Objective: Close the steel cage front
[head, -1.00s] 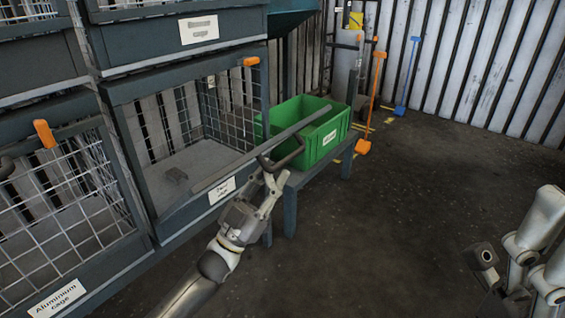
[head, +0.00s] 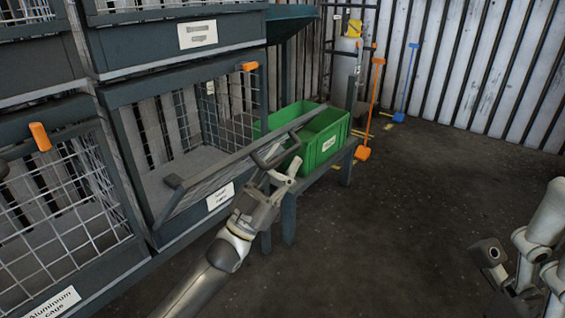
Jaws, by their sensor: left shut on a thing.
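The steel cage (head: 181,94) is the open dark-framed bay in the middle of the shelving. Its front (head: 205,178) is a mesh panel with a grey top bar, tilted outward and partly raised from the bottom edge. A dark handle (head: 266,158) stands out from the top bar. My left gripper (head: 279,172) is shut on this handle, in front of the panel. The cage's label (head: 220,196) sits on its lower rail and is too blurred to read. My right arm shows at the right edge; its gripper (head: 490,254) is only partly visible.
The closed Aluminium cage (head: 62,190) is on the left, with an orange latch (head: 40,136). Another orange latch (head: 249,66) is at the steel cage's top right. A green crate (head: 318,150) on a low bench (head: 345,158) stands close behind the front. Floor at right is clear.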

